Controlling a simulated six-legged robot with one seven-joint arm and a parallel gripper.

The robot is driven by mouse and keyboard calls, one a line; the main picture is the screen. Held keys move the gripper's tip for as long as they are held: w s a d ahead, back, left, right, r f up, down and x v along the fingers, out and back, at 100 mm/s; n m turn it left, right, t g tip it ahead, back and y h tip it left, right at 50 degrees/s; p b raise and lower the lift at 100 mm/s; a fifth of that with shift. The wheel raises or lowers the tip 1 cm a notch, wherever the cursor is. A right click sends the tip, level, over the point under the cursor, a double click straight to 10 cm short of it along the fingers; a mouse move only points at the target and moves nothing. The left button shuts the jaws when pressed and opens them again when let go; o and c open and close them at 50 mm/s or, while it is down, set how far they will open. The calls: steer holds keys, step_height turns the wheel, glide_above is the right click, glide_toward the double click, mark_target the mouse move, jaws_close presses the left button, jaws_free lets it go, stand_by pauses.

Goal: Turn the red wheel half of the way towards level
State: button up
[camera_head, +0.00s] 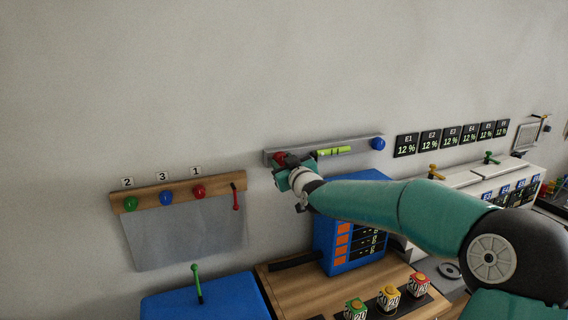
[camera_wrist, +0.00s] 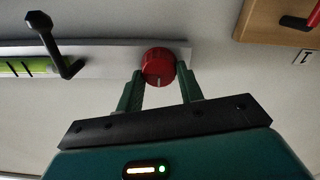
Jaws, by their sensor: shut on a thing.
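The red wheel (camera_wrist: 158,66) sits at one end of the grey wall rail (camera_wrist: 105,58) in the wrist view. My gripper (camera_wrist: 160,87) is shut on it, with one green finger on each side. A yellow-green level vial (camera_head: 334,151) with dark marks is on the rail. Its bubble cannot be made out. The rail (camera_head: 300,149) looks tilted in the head view, though perspective makes its true angle unclear.
A blue wheel (camera_head: 377,143) is at the rail's right end. A dark crank-like peg (camera_wrist: 54,45) stands out near the vial. A wooden board (camera_head: 150,193) with coloured knobs is on the left. A blue box (camera_head: 350,240) stands below my arm. The wall above is clear.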

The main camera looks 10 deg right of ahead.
steer(key=shift+m, duration=0.4)
steer(key=m, duration=1.9)
steer(key=shift+d+f, duration=0.2)
steer(key=shift+d, duration=0.1)
steer(key=o, duration=1)
steer(key=shift+s, duration=0.1)
